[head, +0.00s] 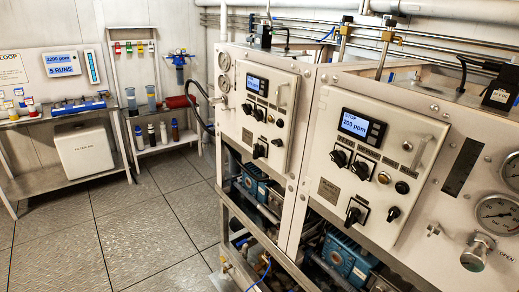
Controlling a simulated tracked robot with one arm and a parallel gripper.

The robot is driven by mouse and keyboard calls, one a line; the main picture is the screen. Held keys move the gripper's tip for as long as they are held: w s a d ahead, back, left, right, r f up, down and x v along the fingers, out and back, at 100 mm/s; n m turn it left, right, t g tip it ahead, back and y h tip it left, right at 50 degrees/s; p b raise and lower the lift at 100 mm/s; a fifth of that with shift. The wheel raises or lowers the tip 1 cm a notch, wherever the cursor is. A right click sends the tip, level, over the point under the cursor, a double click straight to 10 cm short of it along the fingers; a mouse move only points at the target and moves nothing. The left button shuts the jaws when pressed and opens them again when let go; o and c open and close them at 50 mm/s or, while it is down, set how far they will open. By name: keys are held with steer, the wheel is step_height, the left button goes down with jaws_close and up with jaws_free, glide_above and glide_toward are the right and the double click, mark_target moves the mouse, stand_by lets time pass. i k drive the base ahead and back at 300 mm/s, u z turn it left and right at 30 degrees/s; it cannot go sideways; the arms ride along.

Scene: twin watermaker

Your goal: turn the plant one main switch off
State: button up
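Two control panels stand side by side on white cabinets: a farther left panel (266,112) and a nearer right panel (374,165). I cannot read which is plant one. Each has a small lit display, several black rotary knobs and a larger black rotary switch on a pale plate low down. The left panel's lower switch (259,151) is too small for its position to be read. The right panel's lower switch (354,215) looks tilted, its setting unclear. The right display (354,124) seems to read STOP, 200 ppm. My gripper is not in view.
Pressure gauges (497,212) and a round metal knob (477,251) sit at the right. Blue pumps (346,255) and hoses fill the open frames below. Shelves with bottles (151,134) stand at the back left. The tiled floor (140,235) is clear.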

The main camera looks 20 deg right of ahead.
mark_target(257, 148)
steer(key=i, duration=0.85)
steer(key=u, duration=0.05)
